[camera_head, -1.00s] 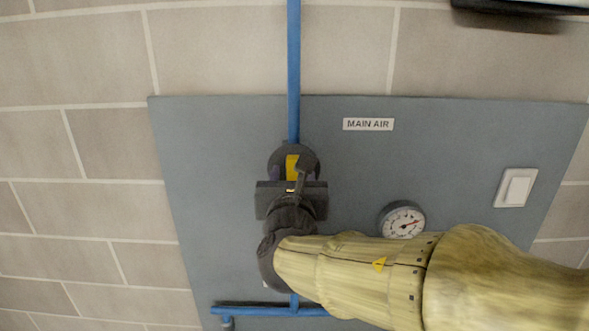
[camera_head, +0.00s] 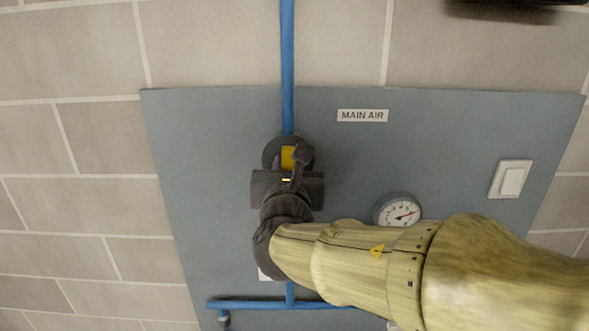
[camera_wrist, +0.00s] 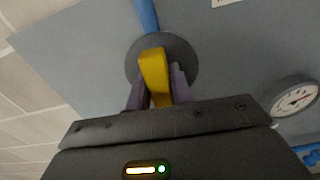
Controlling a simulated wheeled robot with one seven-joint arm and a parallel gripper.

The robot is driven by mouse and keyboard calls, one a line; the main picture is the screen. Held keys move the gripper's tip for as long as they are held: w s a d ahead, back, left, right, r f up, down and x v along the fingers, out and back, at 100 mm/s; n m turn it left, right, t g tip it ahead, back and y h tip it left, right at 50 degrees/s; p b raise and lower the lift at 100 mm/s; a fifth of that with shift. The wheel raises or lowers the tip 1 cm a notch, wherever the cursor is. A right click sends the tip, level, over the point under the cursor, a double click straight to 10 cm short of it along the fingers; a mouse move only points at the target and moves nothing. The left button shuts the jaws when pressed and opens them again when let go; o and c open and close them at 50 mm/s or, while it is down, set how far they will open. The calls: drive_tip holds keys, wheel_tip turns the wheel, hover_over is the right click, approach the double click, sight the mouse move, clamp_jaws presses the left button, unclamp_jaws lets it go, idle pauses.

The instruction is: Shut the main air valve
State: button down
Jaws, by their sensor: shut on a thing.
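The main air valve has a yellow lever handle (camera_wrist: 154,75) in front of a round dark grey disc (camera_wrist: 186,58), in the wrist view. In the head view the yellow handle (camera_head: 289,157) shows just above my gripper, in line with the blue pipe. My gripper (camera_wrist: 155,97) has its two purple-grey fingers on either side of the handle, shut on it. In the head view my gripper body hides the lower part of the valve. A "MAIN AIR" label (camera_head: 362,115) is on the panel to the upper right of the valve.
A grey panel (camera_head: 430,150) on a tiled wall (camera_head: 70,230) carries the valve. A blue pipe (camera_head: 287,60) runs down to it from above. A round gauge (camera_head: 398,211) and a white switch (camera_head: 511,179) are to the right. Another blue pipe (camera_head: 250,304) crosses below.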

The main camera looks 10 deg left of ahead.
drive_tip(key=shift+f+b, duration=0.2)
drive_tip(key=shift+b, duration=0.2)
drive_tip(key=m+b, duration=0.1)
drive_tip(key=b, duration=0.1)
drive_tip(key=m+b, duration=0.1)
drive_tip(key=b, duration=0.1)
drive_tip(key=m+b, duration=0.1)
drive_tip(key=b, duration=0.1)
drive_tip(key=shift+d+f, duration=0.2)
drive_tip(key=shift+f, duration=0.05)
drive_tip(key=m+b, duration=0.5)
drive_tip(key=b, duration=0.3)
drive_tip(key=shift+w+d, duration=0.1)
drive_tip(key=shift+d, duration=0.05)
drive_tip(key=m+b, duration=0.2)
drive_tip(key=b, duration=0.1)
drive_tip(key=m+b, duration=0.3)
drive_tip(key=shift+f+m+b, duration=0.2)
drive_tip(key=shift+m+b, duration=0.1)
drive_tip(key=shift+b, duration=0.1)
drive_tip(key=m+b, duration=0.3)
drive_tip(key=shift+r+m, duration=0.1)
drive_tip(key=shift+m, duration=0.3)
drive_tip(key=c, duration=1.2)
unclamp_jaws()
drive_tip(key=shift+c, duration=0.2)
